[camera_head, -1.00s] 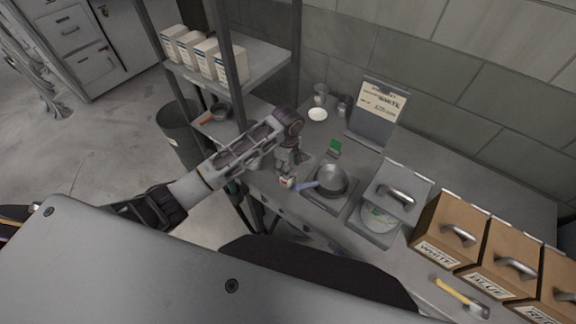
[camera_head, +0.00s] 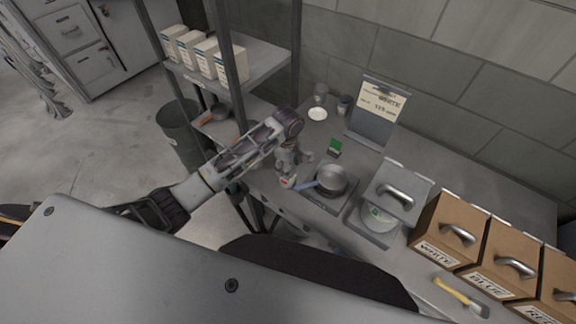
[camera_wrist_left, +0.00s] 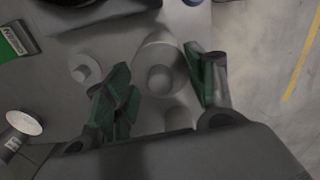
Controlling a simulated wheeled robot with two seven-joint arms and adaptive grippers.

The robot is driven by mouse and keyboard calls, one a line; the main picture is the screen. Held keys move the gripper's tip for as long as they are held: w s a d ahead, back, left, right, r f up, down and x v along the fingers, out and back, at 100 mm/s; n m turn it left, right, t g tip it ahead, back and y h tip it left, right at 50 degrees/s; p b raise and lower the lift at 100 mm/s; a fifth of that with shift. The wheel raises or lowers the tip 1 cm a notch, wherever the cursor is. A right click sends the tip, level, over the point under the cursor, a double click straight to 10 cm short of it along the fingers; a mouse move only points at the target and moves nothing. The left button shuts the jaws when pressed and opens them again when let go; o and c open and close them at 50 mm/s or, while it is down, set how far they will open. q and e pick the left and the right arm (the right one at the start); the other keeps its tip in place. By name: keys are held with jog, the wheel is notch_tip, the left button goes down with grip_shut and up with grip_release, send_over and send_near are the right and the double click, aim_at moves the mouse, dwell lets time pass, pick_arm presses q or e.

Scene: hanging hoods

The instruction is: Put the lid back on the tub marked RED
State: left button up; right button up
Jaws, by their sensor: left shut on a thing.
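A small pale container with a red mark (camera_head: 288,182) stands near the bench's front edge, left of the pan. It seems to be the RED tub, but its lettering is too small to read. My left gripper (camera_head: 291,170) is just above it. In the left wrist view, the green-padded fingers of the left gripper (camera_wrist_left: 160,82) close around a pale round piece (camera_wrist_left: 160,52). I cannot tell whether this is the lid or the tub. A small pale disc with a raised round middle (camera_wrist_left: 84,68) lies beside the left finger. My right gripper is out of view.
A pan (camera_head: 332,179) with a blue handle sits close right of the gripper. A green card (camera_head: 335,147) lies behind. A shelf post (camera_head: 238,70) stands left.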

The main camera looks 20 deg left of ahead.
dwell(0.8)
pick_arm(q)
jog(key=o, duration=0.9)
jog(key=shift+c, duration=0.2)
jog(key=o, duration=0.4)
jog(key=shift+r, duration=0.1)
jog(key=shift+r, duration=3.4)
jog(key=shift+c, duration=0.2)
grip_shut()
